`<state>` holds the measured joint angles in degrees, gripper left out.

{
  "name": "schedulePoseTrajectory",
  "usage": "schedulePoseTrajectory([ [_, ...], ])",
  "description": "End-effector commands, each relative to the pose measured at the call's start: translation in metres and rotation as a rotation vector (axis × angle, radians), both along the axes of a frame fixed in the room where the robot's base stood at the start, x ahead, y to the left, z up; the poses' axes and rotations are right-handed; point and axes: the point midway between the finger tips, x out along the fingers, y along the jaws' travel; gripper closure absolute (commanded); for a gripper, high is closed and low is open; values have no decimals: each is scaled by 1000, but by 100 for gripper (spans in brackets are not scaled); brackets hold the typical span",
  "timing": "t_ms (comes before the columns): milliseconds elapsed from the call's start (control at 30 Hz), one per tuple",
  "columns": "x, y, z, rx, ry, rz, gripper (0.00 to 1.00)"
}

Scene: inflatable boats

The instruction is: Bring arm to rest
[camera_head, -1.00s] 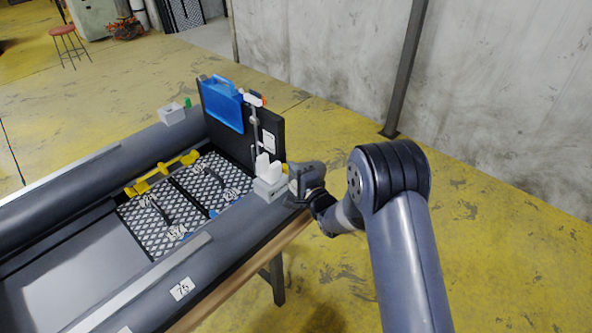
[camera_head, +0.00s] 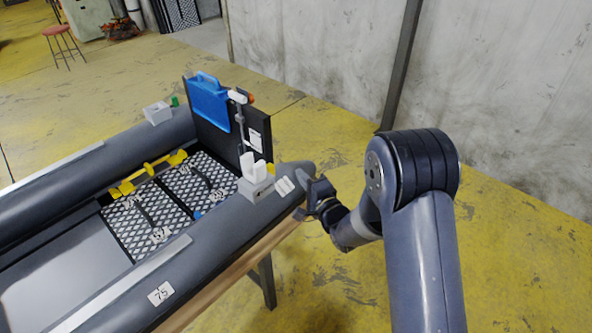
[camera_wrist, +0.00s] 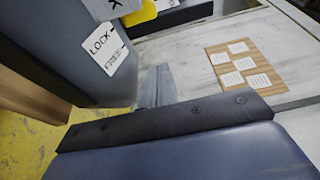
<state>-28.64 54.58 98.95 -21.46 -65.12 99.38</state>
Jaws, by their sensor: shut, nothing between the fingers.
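My arm rises from the lower right of the head view and bends down to my gripper (camera_head: 308,197). The gripper is shut and empty, beside the right end of the grey boat tube (camera_head: 215,232) and close to it. I cannot tell from the head view whether it touches. In the wrist view the shut fingers (camera_wrist: 157,88) point away from the camera. A white LOCK/FREE label (camera_wrist: 105,48) on the grey tube is to their left.
A grey block with white parts (camera_head: 256,188) sits on the tube. A blue case (camera_head: 209,103) leans on the black transom board (camera_head: 232,143). A wooden table edge (camera_head: 245,262) runs below the boat. Yellow floor (camera_head: 520,250) to the right is open. A grey wall stands behind.

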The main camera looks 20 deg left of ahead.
Motion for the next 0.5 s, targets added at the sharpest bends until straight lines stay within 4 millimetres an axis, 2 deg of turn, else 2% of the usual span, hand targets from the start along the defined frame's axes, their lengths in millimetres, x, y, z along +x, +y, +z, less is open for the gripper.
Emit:
schedulePoseTrajectory([
  [200,-16,-18,0,-1,-1,-1,100],
  [500,-19,-22,0,0,-1,0,100],
])
